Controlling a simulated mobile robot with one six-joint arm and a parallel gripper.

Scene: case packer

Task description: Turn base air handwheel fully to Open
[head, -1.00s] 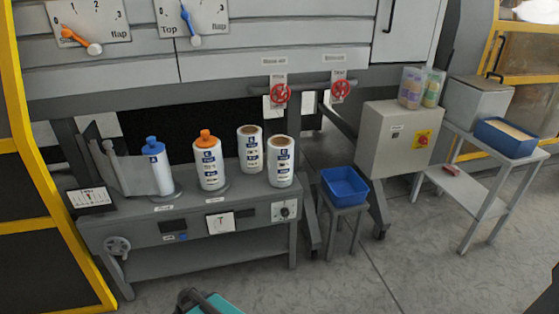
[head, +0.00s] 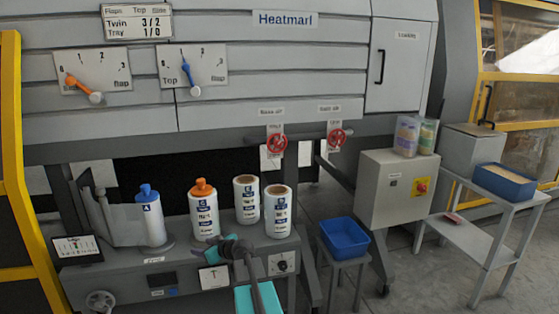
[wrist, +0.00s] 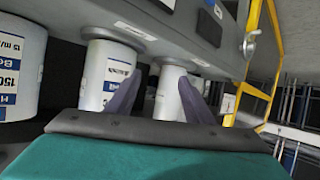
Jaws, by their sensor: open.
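The base air handwheel (head: 277,142) is a red wheel under a label that appears to read "Base air", on a pipe below the machine's grey panel. A second red handwheel (head: 337,137) is to its right under its own label. Their settings are too small to read. My gripper (head: 232,246) is low in front of the bench, below and left of the base air handwheel and well apart from it. In the wrist view my gripper's two dark fingers (wrist: 160,95) are spread with nothing held between them. Neither handwheel can be made out in the wrist view.
White bottles stand on the bench (head: 130,270), one with an orange cap (head: 203,208) near my gripper. White containers (wrist: 108,75) also show beyond the fingers. A blue bin (head: 344,238) on a stool and a grey control box (head: 398,195) stand to the right.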

